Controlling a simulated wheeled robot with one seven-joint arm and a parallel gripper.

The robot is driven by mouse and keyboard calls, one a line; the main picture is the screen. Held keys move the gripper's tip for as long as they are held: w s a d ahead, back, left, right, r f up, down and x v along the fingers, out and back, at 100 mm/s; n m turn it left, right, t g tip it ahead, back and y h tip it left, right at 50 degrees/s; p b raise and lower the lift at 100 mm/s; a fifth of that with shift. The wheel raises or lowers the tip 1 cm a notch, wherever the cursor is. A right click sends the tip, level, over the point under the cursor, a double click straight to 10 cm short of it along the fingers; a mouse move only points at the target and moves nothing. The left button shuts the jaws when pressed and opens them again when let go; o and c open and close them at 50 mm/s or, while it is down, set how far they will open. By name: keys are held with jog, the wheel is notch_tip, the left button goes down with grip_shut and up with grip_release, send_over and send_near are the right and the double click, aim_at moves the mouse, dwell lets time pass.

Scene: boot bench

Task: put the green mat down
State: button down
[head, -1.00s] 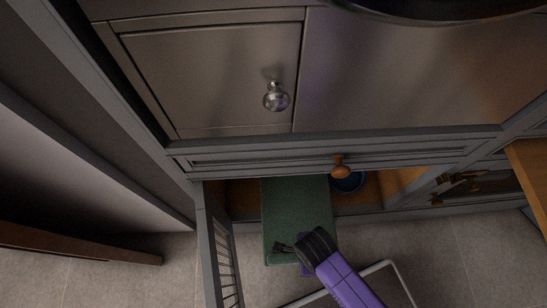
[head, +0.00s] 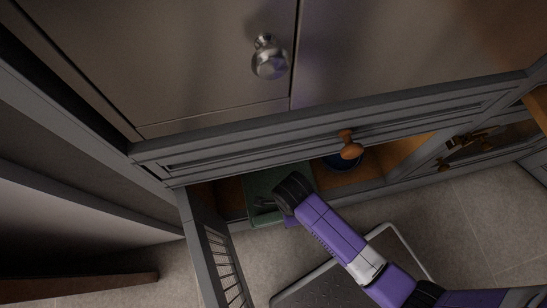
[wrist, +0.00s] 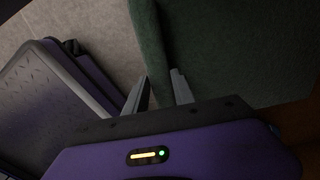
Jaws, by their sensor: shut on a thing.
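The green mat (head: 281,180) lies mostly inside the low open compartment of the bench in the head view. Its front end is at the opening, partly hidden by my arm. My gripper (head: 265,203) is at the mat's front end. In the wrist view the mat (wrist: 225,45) fills the upper right, with a folded or raised edge running down between my gripper's two fingers (wrist: 160,90). The fingers are shut on that edge. How far back the mat rests on the compartment floor is hidden.
A blue bowl (head: 345,160) stands in the compartment right of the mat. A grey barred door (head: 218,262) hangs open on the left.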

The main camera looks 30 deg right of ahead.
aim_at(275, 186)
jog(key=w+b, duration=0.1)
jog(key=w, duration=0.2)
jog(key=w+d+b, duration=0.1)
jog(key=w, duration=0.3)
jog(key=w+b, duration=0.1)
jog(key=w, duration=0.2)
jog(key=shift+w+d, duration=0.2)
jog(key=shift+d, duration=0.1)
notch_tip(275, 186, down, 4)
jog(key=b, duration=0.2)
jog(key=shift+r+b, duration=0.2)
jog(key=shift+b, duration=0.15)
jog(key=c, duration=1.1)
grip_release()
jog(key=shift+o, duration=0.2)
notch_tip(275, 186, up, 8)
jog(key=p, duration=0.4)
jog(key=shift+f, duration=0.15)
